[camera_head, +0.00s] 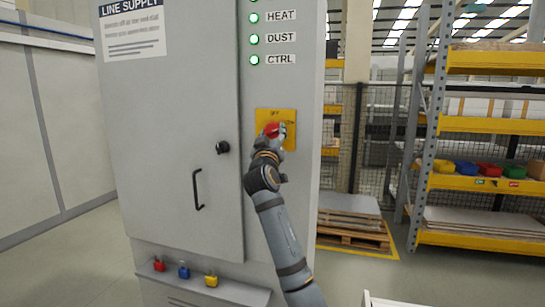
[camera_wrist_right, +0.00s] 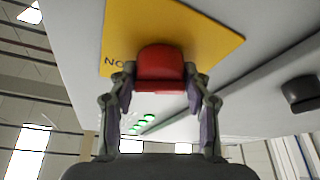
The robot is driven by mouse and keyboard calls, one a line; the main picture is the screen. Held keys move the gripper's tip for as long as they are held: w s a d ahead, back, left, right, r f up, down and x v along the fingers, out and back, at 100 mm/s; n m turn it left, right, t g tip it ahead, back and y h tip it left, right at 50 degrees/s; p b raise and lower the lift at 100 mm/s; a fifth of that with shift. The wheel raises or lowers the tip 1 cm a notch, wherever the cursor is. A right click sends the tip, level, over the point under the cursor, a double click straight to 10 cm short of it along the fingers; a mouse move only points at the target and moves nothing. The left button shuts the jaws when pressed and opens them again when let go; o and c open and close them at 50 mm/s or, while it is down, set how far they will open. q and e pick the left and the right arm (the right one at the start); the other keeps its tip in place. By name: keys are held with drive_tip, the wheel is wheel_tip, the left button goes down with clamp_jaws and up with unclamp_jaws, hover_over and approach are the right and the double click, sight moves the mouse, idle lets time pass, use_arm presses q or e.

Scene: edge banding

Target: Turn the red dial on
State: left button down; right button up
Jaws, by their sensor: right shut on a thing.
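The red dial (camera_head: 271,129) sits on a yellow plate (camera_head: 289,117) on the right part of the grey cabinet front. My right gripper (camera_head: 278,136) is at the dial and shut on it. In the right wrist view the red dial (camera_wrist_right: 160,65) lies between the two fingers of the right gripper (camera_wrist_right: 161,88), with the yellow plate (camera_wrist_right: 205,40) behind it. Part of a word starting "NO" shows on the plate; the rest is hidden by the gripper. My left gripper is not in view.
The cabinet door (camera_head: 170,90) has a black knob (camera_head: 222,147) and a handle (camera_head: 197,190) left of the dial. Green lamps (camera_head: 254,39) are lit above. Red, blue and yellow padlocks (camera_head: 184,271) sit on a ledge below. Shelving (camera_head: 480,125) stands at the right.

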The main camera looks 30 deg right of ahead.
drive_tip(key=m+g+h+b, duration=0.1)
drive_tip(key=m+b, duration=0.1)
drive_tip(key=m+h+b, duration=0.1)
drive_tip(key=m+b, duration=0.2)
drive_tip(key=shift+w+f+g, duration=0.1)
drive_tip(key=shift+f+g, duration=0.3)
drive_tip(key=shift+a+m+b, duration=0.1)
drive_tip(key=shift+m+b, duration=0.2)
drive_tip(key=shift+m, duration=0.1)
use_arm(q)
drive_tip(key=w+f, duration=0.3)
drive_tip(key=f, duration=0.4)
drive_tip(key=shift+b, duration=0.45)
use_arm(e)
drive_tip(key=shift+r+m+g+h, duration=0.2)
drive_tip(key=shift+m+g+h, duration=0.25)
drive_tip(key=shift+m, duration=0.25)
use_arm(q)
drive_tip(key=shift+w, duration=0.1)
use_arm(e)
drive_tip(key=o, duration=1.2)
drive_tip(key=shift+c, duration=0.2)
drive_tip(key=shift+r, duration=0.1)
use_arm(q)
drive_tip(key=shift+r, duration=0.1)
use_arm(e)
drive_tip(key=v, duration=1.2)
